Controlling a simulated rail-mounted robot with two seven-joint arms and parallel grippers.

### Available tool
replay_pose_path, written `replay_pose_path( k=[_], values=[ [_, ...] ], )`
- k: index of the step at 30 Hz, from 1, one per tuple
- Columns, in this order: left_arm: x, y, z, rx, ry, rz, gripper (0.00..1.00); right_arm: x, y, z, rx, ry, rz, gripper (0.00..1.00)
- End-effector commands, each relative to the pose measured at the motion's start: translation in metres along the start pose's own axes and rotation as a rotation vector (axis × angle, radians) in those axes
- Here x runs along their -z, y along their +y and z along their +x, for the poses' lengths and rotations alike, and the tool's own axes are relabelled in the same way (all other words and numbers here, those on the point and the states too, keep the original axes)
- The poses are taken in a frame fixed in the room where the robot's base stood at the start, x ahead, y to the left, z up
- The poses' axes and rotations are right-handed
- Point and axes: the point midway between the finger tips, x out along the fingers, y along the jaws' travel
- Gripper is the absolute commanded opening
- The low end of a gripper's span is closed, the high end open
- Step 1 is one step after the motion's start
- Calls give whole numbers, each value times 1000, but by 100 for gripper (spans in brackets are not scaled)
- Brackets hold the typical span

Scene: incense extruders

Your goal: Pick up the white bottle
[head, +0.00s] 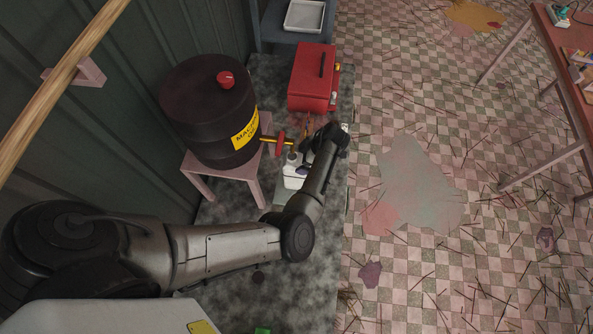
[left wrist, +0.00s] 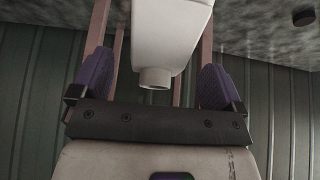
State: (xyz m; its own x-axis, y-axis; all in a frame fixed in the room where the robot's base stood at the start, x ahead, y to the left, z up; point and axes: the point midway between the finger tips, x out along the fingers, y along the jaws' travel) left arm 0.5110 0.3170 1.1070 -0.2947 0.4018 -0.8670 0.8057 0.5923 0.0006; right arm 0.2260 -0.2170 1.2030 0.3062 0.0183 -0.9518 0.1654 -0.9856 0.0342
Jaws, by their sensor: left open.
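The white bottle (head: 292,181) stands upright on the dark mottled floor strip, below the drum's spout. My left gripper (head: 303,168) is just right of the bottle and partly covers it in the head view. In the left wrist view the bottle (left wrist: 172,32) appears upside down, its neck pointing toward the gripper's base. The purple fingers of my left gripper (left wrist: 157,68) are open, one on each side of the bottle's neck end, with visible gaps on both sides. My right gripper is not in view.
A dark drum (head: 208,112) with a yellow label sits on a pink stand (head: 197,168) left of the bottle. A red box (head: 312,76) lies beyond it. A white tray (head: 305,16) is at the back. The checkered floor (head: 410,270) at right is strewn with sticks.

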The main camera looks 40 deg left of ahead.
Motion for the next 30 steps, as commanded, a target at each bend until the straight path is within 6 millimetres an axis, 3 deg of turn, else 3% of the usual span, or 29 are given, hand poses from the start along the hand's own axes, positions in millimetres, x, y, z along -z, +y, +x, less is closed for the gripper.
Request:
replay_pose_path(
  k=[3,12,30],
  values=[
    [-5,0,12,-1,0,2,94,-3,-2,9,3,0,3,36],
    [-5,0,12,-1,0,3,93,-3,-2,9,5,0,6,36],
    [-6,0,12,-1,-1,3,35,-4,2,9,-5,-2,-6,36]
  ],
)
